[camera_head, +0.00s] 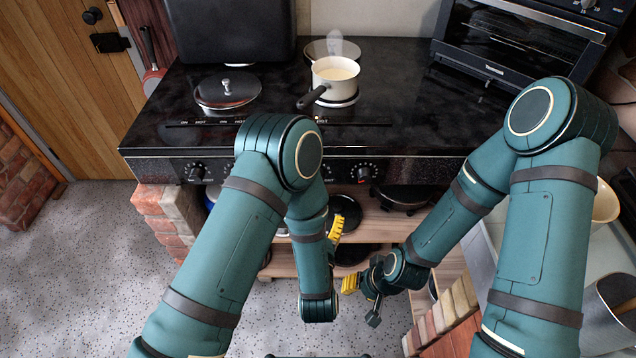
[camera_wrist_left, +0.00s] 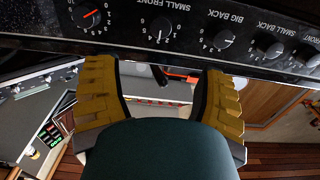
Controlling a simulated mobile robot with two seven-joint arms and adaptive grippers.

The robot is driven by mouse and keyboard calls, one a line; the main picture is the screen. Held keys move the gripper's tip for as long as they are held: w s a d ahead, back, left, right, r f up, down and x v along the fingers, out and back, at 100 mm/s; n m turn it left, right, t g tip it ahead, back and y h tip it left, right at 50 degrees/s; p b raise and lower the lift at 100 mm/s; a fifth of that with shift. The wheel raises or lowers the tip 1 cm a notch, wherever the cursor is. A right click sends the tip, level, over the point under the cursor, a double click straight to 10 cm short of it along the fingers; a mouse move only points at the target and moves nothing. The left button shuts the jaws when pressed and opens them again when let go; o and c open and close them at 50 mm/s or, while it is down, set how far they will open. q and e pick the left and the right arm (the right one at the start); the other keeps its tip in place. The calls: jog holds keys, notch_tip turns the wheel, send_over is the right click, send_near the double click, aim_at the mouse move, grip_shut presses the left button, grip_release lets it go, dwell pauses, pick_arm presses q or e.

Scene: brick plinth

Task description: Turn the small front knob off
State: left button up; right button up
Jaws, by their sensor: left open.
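The knob labelled SMALL FRONT (camera_wrist_left: 160,27) is on the black stove panel, at the top centre of the left wrist view, where the labels are upside down. Its exact setting is too small to read. My left gripper (camera_wrist_left: 160,92) is open, with its yellow fingers spread below the knob in that view and nothing between them. In the head view, a yellow finger of my left gripper (camera_head: 335,228) shows below the panel; my arm hides part of the panel. My right gripper (camera_head: 358,292) is low at centre right, its opening unclear.
A white saucepan (camera_head: 336,84) steams on the black hob (camera_head: 270,135). Knobs BIG BACK (camera_wrist_left: 223,40) and SMALL BACK (camera_wrist_left: 273,50) sit beside SMALL FRONT. A red-marked knob (camera_wrist_left: 90,18) is on its other side. Pans fill shelves below.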

pick_arm(q)
jog(key=w+b, duration=0.1)
jog(key=w, duration=1.2)
jog(key=shift+w, duration=0.15)
grip_shut()
